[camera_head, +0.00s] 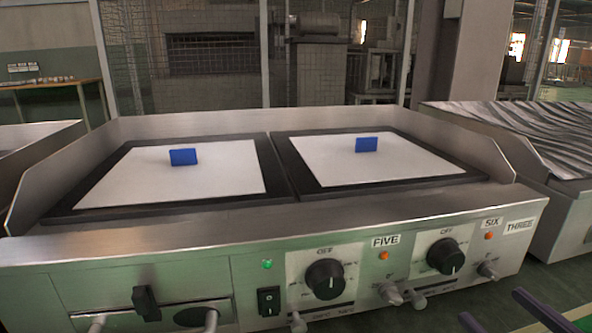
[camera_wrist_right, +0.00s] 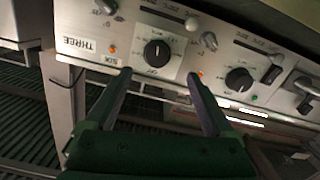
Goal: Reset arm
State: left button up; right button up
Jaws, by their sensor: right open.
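The steel heating element (camera_head: 270,225) stands in front of me in the head view. It carries two black-framed plates with white tops, the left plate (camera_head: 175,172) and the right plate (camera_head: 375,157). A small blue block stands on each, the left one (camera_head: 183,157) and the right one (camera_head: 366,145). My right gripper (camera_head: 504,308) shows only partly at the bottom right. In the right wrist view my right gripper (camera_wrist_right: 158,74) is open and empty, its fingertips in front of the right knob (camera_wrist_right: 157,53), apparently apart from it. My left gripper is not in view.
The front panel has a left knob (camera_head: 325,279), a black switch (camera_head: 269,301) and labels FIVE (camera_head: 385,241), SIX (camera_head: 492,222) and THREE (camera_head: 519,226). A green lamp (camera_head: 267,265) glows at left. Another appliance (camera_head: 560,215) stands close on the right. A wire fence (camera_head: 205,60) is behind.

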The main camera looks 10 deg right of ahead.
jog(key=s+a+r+g+p, duration=0.3)
jog(key=s+r+g+p, duration=0.25)
jog(key=r+p, duration=0.5)
jog(key=s+a+r+m+g+h+p, duration=0.1)
jog(key=s+a+r+g+p, duration=0.4)
jog(key=r+p, duration=0.6)
jog(key=s+a+r+g+p, duration=0.25)
jog(key=s+r+p, duration=0.55)
jog(key=r, duration=0.4)
notch_tip(320, 180, up, 35)
jog(key=w+p, duration=0.1)
jog(key=p, duration=3.5)
jog(key=shift+d+f+g, duration=0.2)
jog(key=shift+d+g, duration=0.05)
jog(key=shift+g, duration=0.05)
